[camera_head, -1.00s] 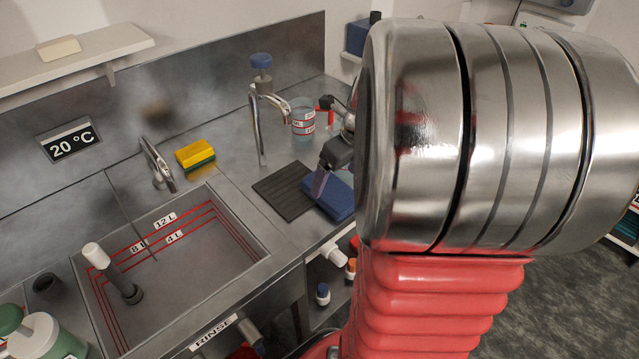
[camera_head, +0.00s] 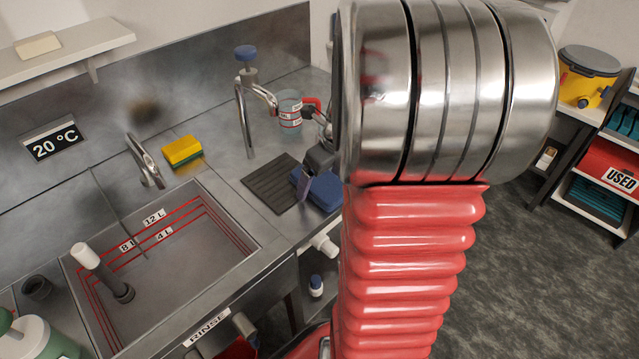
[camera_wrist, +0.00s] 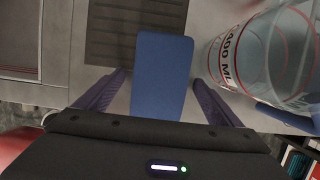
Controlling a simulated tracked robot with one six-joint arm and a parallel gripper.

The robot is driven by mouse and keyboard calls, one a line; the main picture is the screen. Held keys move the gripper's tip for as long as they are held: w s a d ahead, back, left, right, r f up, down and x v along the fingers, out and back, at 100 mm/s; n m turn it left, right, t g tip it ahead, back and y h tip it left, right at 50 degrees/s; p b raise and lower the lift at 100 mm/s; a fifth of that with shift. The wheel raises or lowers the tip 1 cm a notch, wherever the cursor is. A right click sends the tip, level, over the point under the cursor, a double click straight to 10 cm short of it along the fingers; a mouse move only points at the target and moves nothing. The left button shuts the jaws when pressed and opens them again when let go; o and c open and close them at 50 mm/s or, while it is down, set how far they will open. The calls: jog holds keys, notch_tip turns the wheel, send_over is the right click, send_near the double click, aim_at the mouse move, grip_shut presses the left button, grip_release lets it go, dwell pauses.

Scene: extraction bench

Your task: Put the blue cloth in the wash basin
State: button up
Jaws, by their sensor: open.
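The blue cloth (camera_head: 325,192) lies as a folded rectangular pad on the steel bench, right beside the dark ribbed mat. My gripper (camera_head: 303,190) is just over its left side in the head view, partly hidden behind my arm. In the wrist view the cloth (camera_wrist: 163,75) shows between the two spread fingers of my gripper (camera_wrist: 160,78), with a gap on each side. Nothing is held. The wash basin (camera_head: 195,245) is the sunken steel sink at left, with red litre lines and an upright white-topped standpipe.

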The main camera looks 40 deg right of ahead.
dwell(0.4)
jog(key=c, duration=1.2)
jog(key=shift+c, duration=0.2)
jog(key=shift+r, duration=0.1)
notch_tip(320, 180, up, 28)
jog(key=shift+f, duration=0.1)
dwell(0.3)
